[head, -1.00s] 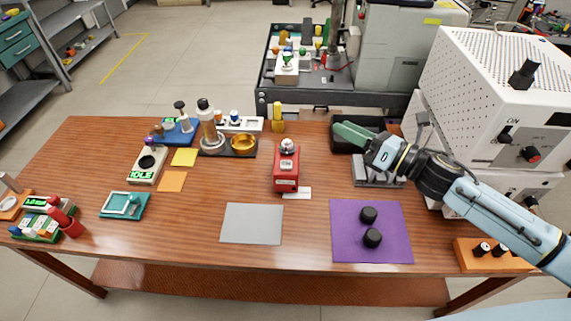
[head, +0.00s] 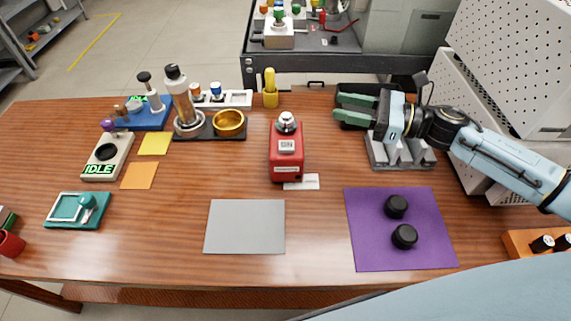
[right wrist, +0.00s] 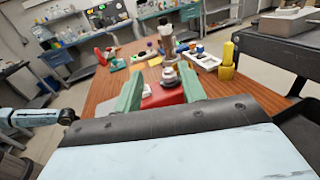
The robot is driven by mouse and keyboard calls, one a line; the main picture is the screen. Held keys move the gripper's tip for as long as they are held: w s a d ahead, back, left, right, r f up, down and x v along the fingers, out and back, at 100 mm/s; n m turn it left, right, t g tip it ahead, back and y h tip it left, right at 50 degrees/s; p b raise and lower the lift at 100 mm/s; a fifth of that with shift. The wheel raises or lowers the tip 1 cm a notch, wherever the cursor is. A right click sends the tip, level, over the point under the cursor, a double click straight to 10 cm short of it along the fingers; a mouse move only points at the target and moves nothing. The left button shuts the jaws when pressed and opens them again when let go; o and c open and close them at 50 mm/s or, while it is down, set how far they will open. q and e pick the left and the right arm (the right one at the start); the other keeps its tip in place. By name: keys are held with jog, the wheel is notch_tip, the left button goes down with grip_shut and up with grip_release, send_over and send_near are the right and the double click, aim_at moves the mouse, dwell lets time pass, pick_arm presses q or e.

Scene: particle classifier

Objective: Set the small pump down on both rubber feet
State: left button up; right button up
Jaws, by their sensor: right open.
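The red small pump (head: 287,165) stands upright on the wood table, with a silver knob on top and pale labels on its front. It also shows beyond my right fingers in the right wrist view (right wrist: 164,97). Two black round rubber feet (head: 396,206) (head: 404,237) sit apart on the purple mat (head: 367,249). My right gripper (head: 336,103) is open and empty, behind and to the right of the pump, fingers pointing left. In the right wrist view its two green fingers (right wrist: 161,75) are spread, with the pump between them in the line of sight.
A grey slotted stand (head: 392,160) and a black bin (head: 350,91) are near my right gripper. A yellow bottle (head: 270,92) stands behind the pump. A white card (head: 301,183) lies at its base. The grey mat (head: 245,228) in front is bare.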

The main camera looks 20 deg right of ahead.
jog(key=b, duration=0.5)
send_near(293, 121)
jog(key=d, duration=0.1)
jog(key=x, duration=0.7)
jog(key=shift+a+f, duration=0.1)
jog(key=shift+a, duration=0.3)
jog(key=b+x, duration=0.1)
jog(key=x, duration=0.3)
jog(key=shift+w+a, duration=0.35)
jog(key=shift+c, duration=0.9)
grip_shut()
pick_arm(q)
jog(key=shift+t, duration=0.3)
jog(key=w+r, duration=0.2)
jog(key=r, duration=0.1)
jog(key=w+r, duration=0.1)
jog(key=w, duration=0.1)
jog(key=shift+d+r, duration=0.25)
